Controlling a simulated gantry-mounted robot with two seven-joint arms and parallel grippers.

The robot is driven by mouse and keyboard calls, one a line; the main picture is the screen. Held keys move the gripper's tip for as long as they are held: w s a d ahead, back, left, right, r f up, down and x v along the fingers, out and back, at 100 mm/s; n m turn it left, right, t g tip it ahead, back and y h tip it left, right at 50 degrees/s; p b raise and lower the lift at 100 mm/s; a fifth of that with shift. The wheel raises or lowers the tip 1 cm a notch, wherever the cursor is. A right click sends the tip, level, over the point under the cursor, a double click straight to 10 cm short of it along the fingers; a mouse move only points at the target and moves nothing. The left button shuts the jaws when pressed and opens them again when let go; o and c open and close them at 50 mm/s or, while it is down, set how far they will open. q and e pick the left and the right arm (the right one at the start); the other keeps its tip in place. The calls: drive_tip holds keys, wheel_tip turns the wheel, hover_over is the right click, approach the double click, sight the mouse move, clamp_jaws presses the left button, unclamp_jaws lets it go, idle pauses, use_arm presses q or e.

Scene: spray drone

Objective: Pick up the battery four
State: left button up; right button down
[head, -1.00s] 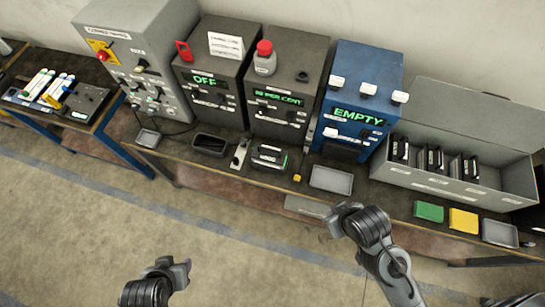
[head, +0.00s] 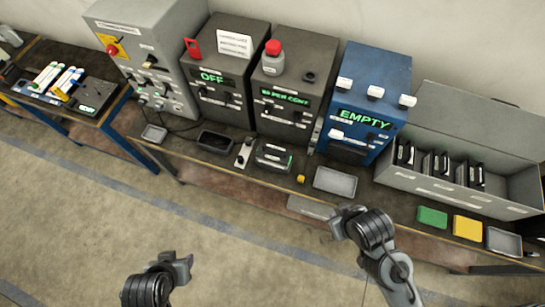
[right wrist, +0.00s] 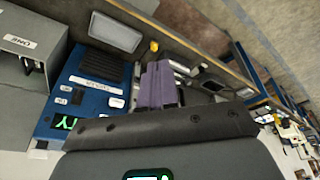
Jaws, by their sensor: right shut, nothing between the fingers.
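Several black batteries stand upright in a long grey crate (head: 395,182) at the right end of the bench. Their markings are too small to read in the head view, so I cannot tell which one is battery four. My right gripper (head: 342,222) is in front of the bench, left of the crate and apart from it. In the right wrist view its purple fingers (right wrist: 158,85) are shut and empty. My left gripper (head: 187,267) hangs over the floor, away from the bench. Its fingers are too small to judge.
The floor in front is clear.

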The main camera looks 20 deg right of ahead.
unclamp_jaws()
idle(0.6)
drive_tip(key=shift+w, duration=0.1)
